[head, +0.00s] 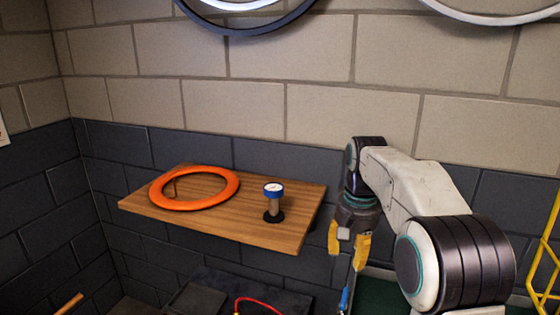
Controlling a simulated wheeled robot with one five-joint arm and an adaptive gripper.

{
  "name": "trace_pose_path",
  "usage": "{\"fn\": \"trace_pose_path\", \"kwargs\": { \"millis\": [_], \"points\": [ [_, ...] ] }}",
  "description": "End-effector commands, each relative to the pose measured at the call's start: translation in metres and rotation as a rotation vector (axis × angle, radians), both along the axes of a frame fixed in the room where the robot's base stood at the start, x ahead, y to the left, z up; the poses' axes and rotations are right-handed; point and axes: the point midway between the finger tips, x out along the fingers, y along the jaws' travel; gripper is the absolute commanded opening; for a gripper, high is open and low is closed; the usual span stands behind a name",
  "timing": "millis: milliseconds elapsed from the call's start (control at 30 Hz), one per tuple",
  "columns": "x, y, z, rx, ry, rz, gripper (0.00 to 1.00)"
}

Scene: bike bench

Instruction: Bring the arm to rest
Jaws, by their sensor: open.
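My gripper (348,246) has yellow fingers that point downward, spread apart and empty. It hangs just right of the wooden shelf (140,205), clear of the things on it. My white and black arm reaches in from the lower right, bent at the elbow with the wrist turned down.
On the shelf lie an orange ring (228,193) and a small gauge with a blue rim (273,188) on a dark base. Below are a red cable (262,300), a blue-handled tool (345,298) and a green surface (378,297). A yellow frame (548,255) stands at the right edge.

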Motion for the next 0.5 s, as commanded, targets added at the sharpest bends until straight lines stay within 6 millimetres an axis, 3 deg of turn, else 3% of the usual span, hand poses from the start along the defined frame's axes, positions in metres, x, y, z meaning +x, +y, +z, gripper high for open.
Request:
{"fn": "trace_pose_path", "kwargs": {
  "millis": [100, 267, 500],
  "points": [
    [0.004, 0.0, -0.024, -0.009, -0.019, 0.097, 0.45],
    [-0.02, 0.0, -0.066, -0.011, 0.033, 0.185, 0.45],
    [-0.09, 0.002, -0.088, -0.013, 0.058, 0.279, 0.45]
  ]
}}
